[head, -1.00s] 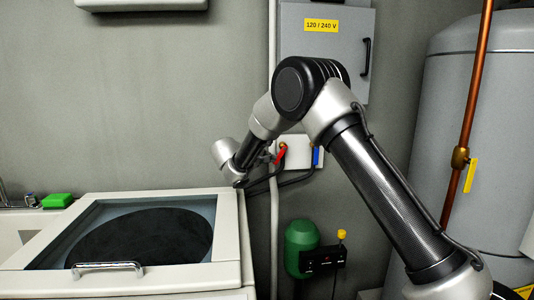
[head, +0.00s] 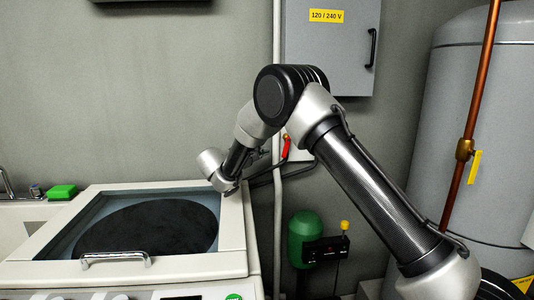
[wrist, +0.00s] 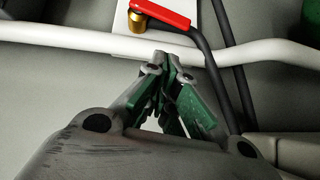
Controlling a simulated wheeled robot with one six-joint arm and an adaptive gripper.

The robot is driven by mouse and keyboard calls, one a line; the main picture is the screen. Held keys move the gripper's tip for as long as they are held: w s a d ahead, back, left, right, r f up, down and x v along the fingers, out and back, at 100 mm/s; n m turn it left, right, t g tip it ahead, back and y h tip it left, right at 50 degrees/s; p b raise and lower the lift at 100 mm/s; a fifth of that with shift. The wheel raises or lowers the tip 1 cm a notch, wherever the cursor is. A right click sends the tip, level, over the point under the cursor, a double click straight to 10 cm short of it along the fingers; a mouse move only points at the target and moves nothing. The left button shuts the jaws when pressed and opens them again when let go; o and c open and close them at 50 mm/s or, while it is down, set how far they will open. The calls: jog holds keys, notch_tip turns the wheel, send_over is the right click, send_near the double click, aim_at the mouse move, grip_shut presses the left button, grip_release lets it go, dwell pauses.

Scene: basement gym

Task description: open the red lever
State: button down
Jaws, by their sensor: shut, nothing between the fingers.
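The red lever (head: 286,147) is on the wall valve panel, just right of my forearm in the head view. It slants down from its upper end. In the wrist view, the red lever (wrist: 163,11) lies across the top, with a brass fitting (wrist: 138,20) at its left end. My gripper (wrist: 167,66) is shut and empty, its fingertips below the lever in that view and apart from it in the picture. In the head view my gripper is small and dark, left of the lever, and partly hidden by my arm.
A white pipe (wrist: 70,38) crosses the wrist view beside the fingertips, and black hoses (wrist: 215,65) run down from the panel. A white top-lid washer (head: 235,225) stands at left. A grey electrical box (head: 335,60) hangs above. A copper pipe (head: 483,70) and tank are at right.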

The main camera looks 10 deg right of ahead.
jog(key=v, duration=0.7)
jog(key=shift+s+r, duration=0.35)
jog(key=shift+a, duration=0.15)
